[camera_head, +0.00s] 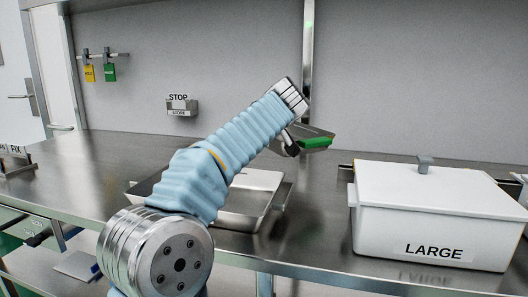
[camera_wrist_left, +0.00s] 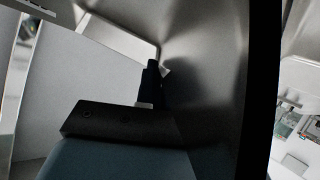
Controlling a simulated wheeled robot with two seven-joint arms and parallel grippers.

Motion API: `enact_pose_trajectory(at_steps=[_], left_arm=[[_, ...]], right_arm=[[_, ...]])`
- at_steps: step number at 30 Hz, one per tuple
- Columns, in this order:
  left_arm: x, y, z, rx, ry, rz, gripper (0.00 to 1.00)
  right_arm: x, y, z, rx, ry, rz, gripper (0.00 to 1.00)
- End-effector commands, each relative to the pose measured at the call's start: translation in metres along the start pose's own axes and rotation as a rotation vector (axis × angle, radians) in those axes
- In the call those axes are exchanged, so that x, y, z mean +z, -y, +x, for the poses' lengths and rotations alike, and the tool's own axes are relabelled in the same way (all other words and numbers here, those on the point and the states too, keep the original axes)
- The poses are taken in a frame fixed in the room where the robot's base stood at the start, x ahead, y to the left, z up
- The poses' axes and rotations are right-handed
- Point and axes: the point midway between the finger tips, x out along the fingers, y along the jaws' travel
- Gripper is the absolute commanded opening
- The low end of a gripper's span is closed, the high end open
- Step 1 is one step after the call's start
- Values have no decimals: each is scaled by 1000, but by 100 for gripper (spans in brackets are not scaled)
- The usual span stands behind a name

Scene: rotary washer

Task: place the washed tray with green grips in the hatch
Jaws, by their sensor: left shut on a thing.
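A metal tray with a green grip (camera_head: 316,143) shows beyond the end of my left arm in the head view, held above the counter near the back wall. Most of it is hidden behind my wrist. My left gripper (camera_head: 291,146) is shut on it; only a dark finger part shows. In the left wrist view the dark finger (camera_wrist_left: 150,85) lies against a broad grey metal surface (camera_wrist_left: 212,70), seemingly the tray. My right gripper is not in view.
A shallow metal basin or tray (camera_head: 262,181) sits on the steel counter (camera_head: 110,165), partly behind my arm. A white lidded box marked LARGE (camera_head: 432,215) stands at the right.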

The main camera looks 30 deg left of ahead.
Motion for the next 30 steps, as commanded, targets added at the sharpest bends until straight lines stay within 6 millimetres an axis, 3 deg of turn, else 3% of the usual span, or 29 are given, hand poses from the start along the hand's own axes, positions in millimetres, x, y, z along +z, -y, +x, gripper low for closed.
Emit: enact_pose_trajectory(at_steps=[6,14,18,26,27,30], left_arm=[[27,-9,37,1,1,0,0],[44,-13,59,0,2,1,0],[62,-7,67,2,2,1,0],[66,-6,69,3,1,-1,0],[67,-6,69,1,2,1,12],[67,-6,69,1,2,1,27]], right_arm=[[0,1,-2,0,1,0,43],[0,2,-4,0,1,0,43],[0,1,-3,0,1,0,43],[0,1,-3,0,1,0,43],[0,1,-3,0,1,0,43],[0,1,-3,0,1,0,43]])
